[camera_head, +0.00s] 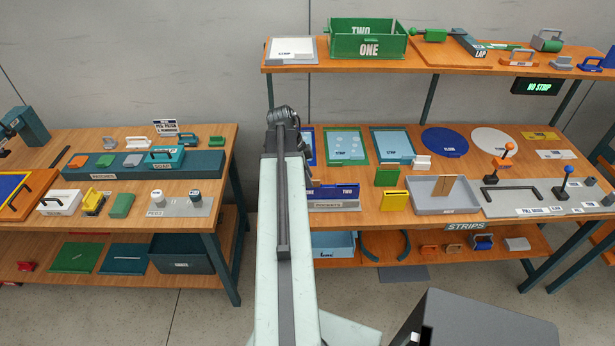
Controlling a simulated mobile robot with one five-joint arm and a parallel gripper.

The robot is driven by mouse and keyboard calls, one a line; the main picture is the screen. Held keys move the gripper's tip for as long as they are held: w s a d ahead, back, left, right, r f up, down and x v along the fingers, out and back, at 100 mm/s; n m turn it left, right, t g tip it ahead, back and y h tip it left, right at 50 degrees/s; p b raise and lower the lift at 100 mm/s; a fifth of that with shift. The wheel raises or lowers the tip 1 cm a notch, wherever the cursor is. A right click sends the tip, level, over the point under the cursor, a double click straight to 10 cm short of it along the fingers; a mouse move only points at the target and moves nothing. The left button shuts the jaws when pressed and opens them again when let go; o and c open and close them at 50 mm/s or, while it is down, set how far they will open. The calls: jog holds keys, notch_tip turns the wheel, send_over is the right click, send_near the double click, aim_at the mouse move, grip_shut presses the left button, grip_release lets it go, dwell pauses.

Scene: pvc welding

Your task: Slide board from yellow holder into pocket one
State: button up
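The yellow holder (394,201) is a small upright block on the right table, just left of a grey tray. A thin dark line runs along its top; I cannot make out a board apart from it. The pocket block (346,191) is blue, marked ONE and TWO, with a POCKETS label in front. It stands left of the yellow holder, and my arm is close to its left end.
A green holder (387,177) stands behind the yellow one. The grey tray (424,203) holds tan pieces. A panel with levers (530,198) lies farther right. The left table (110,207) holds blocks and tools.

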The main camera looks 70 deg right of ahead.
jog(key=p+v, duration=0.7)
jog(key=v, duration=0.1)
jog(key=shift+s, duration=0.1)
jog(key=shift+f, duration=0.1)
dwell(0.5)
